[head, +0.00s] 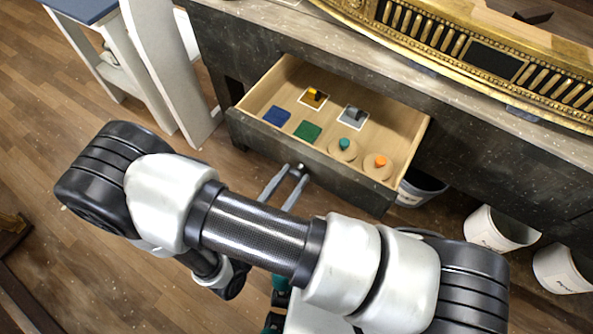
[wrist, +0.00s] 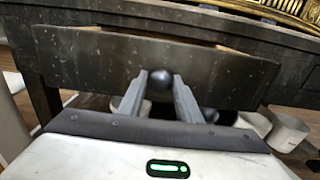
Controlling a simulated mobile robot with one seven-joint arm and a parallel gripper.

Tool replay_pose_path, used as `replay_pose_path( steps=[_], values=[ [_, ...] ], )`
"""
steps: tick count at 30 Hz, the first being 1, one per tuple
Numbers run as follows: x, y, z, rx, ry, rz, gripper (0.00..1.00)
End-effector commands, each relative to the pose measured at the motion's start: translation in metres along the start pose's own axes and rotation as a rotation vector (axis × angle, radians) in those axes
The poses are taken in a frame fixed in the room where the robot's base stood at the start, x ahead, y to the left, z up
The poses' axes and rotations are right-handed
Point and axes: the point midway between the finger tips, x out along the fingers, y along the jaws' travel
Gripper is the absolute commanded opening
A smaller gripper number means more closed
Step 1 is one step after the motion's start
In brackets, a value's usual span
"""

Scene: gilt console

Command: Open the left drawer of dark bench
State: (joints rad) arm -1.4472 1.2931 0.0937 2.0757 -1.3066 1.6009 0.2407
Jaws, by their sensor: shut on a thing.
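The dark bench (head: 480,150) stands across the upper right of the head view, with its left drawer (head: 310,160) pulled well out. The drawer has a pale wood inside and a dark speckled front, which also fills the middle of the wrist view (wrist: 90,65).
Inside the drawer lie a blue square (head: 277,116), a green square (head: 307,131), and several small knobbed pieces. White buckets (head: 500,228) stand on the floor under the bench at right. A white stand with a blue top (head: 82,8) is at upper left. Wood floor (head: 50,110) is open at left.

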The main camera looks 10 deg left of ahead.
Motion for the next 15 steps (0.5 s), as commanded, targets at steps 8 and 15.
replay_pose_path(
  steps=[8,15],
  values=[
    [-0.002,-0.0006,-0.0009,0.0,0.003,-0.002,0.0],
    [-0.0017,-0.0005,-0.0009,0.0,0.003,-0.001,0.5]
  ],
)
